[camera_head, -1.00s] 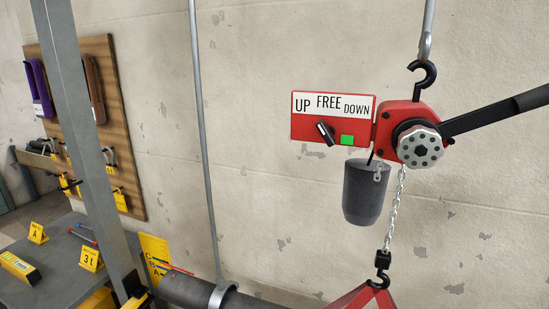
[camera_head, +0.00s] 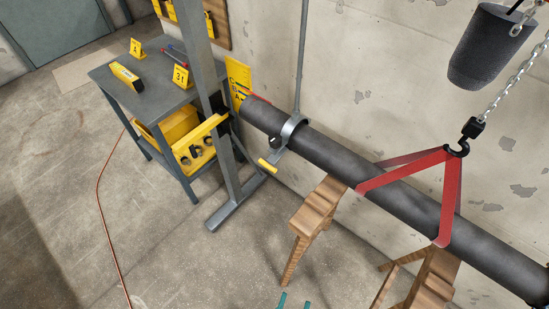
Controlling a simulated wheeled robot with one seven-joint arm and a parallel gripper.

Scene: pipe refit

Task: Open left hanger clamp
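The hanger clamp (camera_head: 289,128) is a grey metal ring around the dark pipe (camera_head: 335,152), left of the picture's middle. It hangs from a thin vertical rod (camera_head: 301,60). A lever with a yellow grip (camera_head: 268,166) reaches down from its front side, and a small dark knob sits near the band. The clamp's band appears to be round the pipe; its latch is too small to read. Two teal tips, which look like those of my gripper (camera_head: 295,302), show at the bottom edge. They are apart, with nothing between them, well below and away from the clamp.
A red sling (camera_head: 451,195) on a chain hook holds the pipe at right. Wooden trestles (camera_head: 318,208) stand under the pipe. A grey post (camera_head: 225,150) and a workbench (camera_head: 150,100) with yellow markers are at left. Open floor lies at lower left.

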